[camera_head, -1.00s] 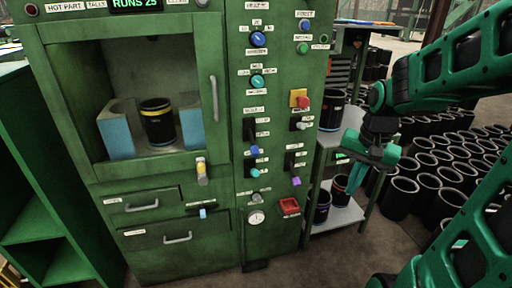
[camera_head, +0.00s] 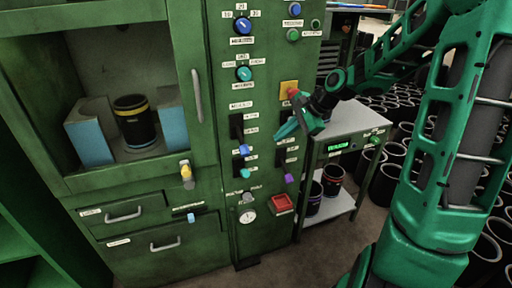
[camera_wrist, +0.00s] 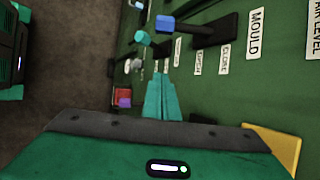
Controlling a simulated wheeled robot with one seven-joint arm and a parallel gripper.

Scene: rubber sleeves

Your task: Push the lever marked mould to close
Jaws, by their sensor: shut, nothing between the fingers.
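The lever under the label MOULD (camera_wrist: 255,33) has a blue knob (camera_wrist: 165,23) and a black slot plate (camera_wrist: 213,31) in the wrist view. In the head view, its slot (camera_head: 236,127) is in the panel's left column, with the blue knob (camera_head: 244,150) at the lower end. A CLOSE label (camera_wrist: 224,58) stands beside the slot's upper part; another label is beside it. My gripper (camera_head: 286,128) is shut and empty, in front of the right column, to the right of the mould lever and apart from it. Its teal fingers (camera_wrist: 163,88) point at the panel.
A red emergency button on a yellow plate (camera_head: 289,88) is just above my gripper. A teal knob (camera_head: 245,174), a purple knob (camera_head: 289,178) and a red box (camera_head: 282,204) are below. A side table (camera_head: 352,117) stands right of the panel.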

